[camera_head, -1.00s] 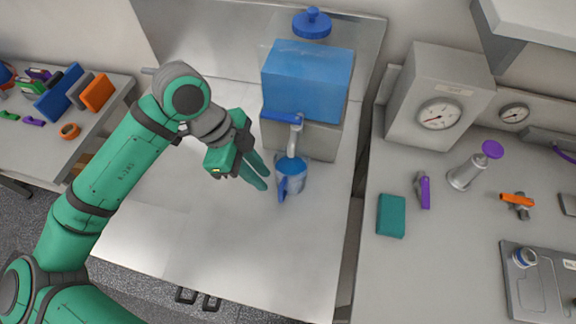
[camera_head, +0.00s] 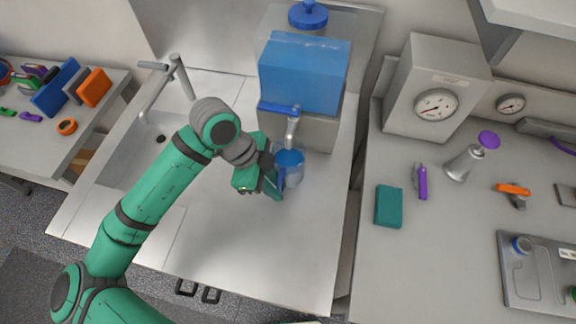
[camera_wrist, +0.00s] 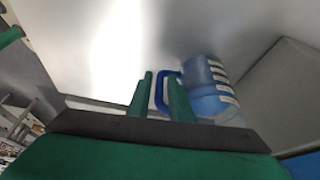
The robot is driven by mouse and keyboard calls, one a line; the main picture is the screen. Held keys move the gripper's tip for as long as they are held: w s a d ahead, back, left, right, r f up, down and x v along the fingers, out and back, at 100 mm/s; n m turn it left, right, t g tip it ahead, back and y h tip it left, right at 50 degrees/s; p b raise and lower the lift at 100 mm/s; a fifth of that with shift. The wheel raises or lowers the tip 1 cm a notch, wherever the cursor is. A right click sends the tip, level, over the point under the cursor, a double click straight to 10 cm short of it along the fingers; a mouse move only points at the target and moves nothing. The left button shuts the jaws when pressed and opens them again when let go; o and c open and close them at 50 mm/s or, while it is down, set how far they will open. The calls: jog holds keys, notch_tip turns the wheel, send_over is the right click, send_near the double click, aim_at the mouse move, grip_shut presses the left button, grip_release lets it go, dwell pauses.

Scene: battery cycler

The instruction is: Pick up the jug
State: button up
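The jug (camera_head: 292,167) is a clear vessel with blue contents and a blue handle. It stands upright on the counter under the tap of the blue dispenser (camera_head: 305,78). My gripper (camera_head: 274,187) is low beside the jug's left, handle side, with its fingers pointing at the handle. In the wrist view, the jug (camera_wrist: 207,88) shows to the right, and my gripper's fingers (camera_wrist: 160,98) stand apart. The blue handle (camera_wrist: 163,90) shows between the two fingers, partly behind the right one. I cannot tell whether the fingers touch it.
A sink with a faucet (camera_head: 181,78) lies to the left on the same counter (camera_head: 250,265). A gap separates it from the right bench, which holds a teal block (camera_head: 389,206), a purple-handled part (camera_head: 422,183) and a gauge box (camera_head: 437,90). The counter's front is clear.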

jog(key=shift+c, duration=0.6)
grip_shut()
jog(key=shift+w, duration=0.15)
jog(key=shift+d, duration=0.1)
jog(key=shift+s, duration=0.2)
dwell(0.3)
